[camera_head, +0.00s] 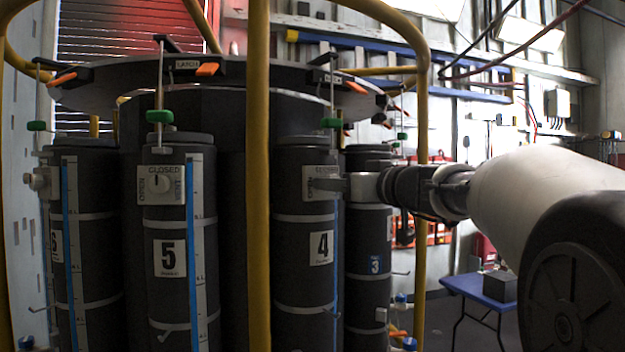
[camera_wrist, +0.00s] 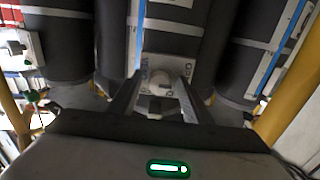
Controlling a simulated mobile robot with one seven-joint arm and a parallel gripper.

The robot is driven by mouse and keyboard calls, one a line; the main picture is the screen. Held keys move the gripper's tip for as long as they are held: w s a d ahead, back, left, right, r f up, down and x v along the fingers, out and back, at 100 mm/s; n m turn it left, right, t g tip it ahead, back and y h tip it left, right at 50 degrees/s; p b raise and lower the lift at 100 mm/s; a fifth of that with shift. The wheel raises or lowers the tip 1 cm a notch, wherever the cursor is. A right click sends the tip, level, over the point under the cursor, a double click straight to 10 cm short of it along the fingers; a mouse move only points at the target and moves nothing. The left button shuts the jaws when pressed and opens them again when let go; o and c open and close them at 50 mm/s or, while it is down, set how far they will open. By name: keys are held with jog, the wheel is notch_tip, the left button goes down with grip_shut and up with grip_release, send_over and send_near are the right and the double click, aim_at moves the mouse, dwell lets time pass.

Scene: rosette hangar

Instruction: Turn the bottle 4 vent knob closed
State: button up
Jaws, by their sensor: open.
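Bottle 4 (camera_head: 290,250) is a dark grey cylinder with a white number label (camera_head: 321,247) and a blue-edged scale strip. Its vent plate (camera_head: 311,183) sits near the top; my fingers hide the knob in the head view. My gripper (camera_head: 342,186) reaches in from the right at the plate's height. In the wrist view, the pale round vent knob (camera_wrist: 160,88) lies between the two open fingers of my gripper (camera_wrist: 159,80), one on each side. I cannot tell whether they touch it. The knob's exact setting is unclear.
Bottle 5 (camera_head: 170,300) stands left with its own vent knob (camera_head: 159,183) and OPEN/CLOSED plate. Bottle 3 (camera_head: 370,240) is close behind my gripper. Yellow frame bars (camera_head: 258,200) stand in front and at right. A blue table (camera_head: 470,288) holds a grey box.

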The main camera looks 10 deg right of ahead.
jog(key=c, duration=1.1)
jog(key=shift+b, duration=0.35)
jog(key=shift+o, duration=0.2)
jog(key=m+b, duration=0.3)
jog(key=m, duration=0.1)
jog(key=shift+f, duration=0.1)
jog(key=m, duration=0.9)
jog(key=m+b, duration=0.1)
jog(key=m, duration=0.3)
jog(key=shift+s+r+m, duration=0.1)
jog(key=shift+r+m, duration=0.2)
jog(key=shift+m, duration=0.1)
